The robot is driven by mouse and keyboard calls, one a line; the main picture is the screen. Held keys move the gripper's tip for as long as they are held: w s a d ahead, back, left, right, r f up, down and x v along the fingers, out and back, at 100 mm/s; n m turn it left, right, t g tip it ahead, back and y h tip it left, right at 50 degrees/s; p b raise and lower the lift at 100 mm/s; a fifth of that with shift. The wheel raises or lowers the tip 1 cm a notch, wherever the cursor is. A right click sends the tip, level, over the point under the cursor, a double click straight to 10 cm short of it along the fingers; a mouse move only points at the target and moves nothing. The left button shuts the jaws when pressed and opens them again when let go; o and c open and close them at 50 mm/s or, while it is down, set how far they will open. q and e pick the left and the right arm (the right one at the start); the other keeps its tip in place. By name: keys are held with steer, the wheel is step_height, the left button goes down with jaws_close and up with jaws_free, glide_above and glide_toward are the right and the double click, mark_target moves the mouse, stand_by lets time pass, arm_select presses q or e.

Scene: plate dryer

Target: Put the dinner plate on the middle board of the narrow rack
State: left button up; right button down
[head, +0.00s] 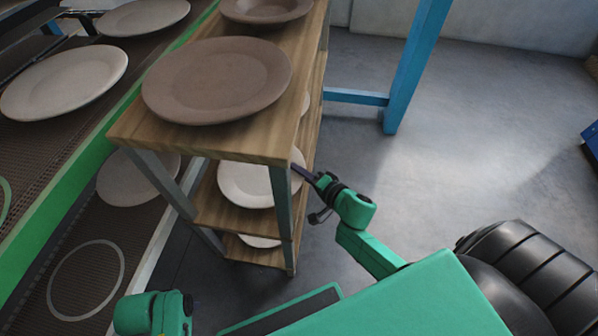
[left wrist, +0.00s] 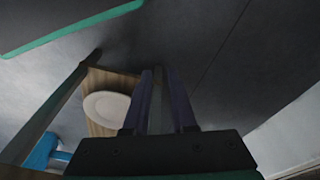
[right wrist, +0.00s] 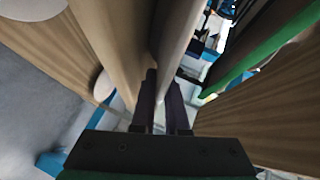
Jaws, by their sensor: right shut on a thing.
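The narrow wooden rack (head: 190,139) stands left of centre in the head view. A pale dinner plate (head: 245,184) lies nearly flat at the level of its middle board (head: 222,213), under the top board. My right gripper (head: 297,168) reaches in from the rack's right side and is shut on the plate's rim. The right wrist view shows the plate (right wrist: 181,35) edge-on between the fingers, close along a board; I cannot tell whether it touches. My left gripper (left wrist: 158,75) is open and empty in the left wrist view; its fingers are outside the head view.
A large brown plate (head: 215,80) and a brown bowl-like dish (head: 265,8) sit on the top board. A pale plate (head: 259,241) lies on the bottom board. Several plates lie on the green-edged belts at left.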

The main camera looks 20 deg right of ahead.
steer(key=c, duration=1.2)
jaws_free()
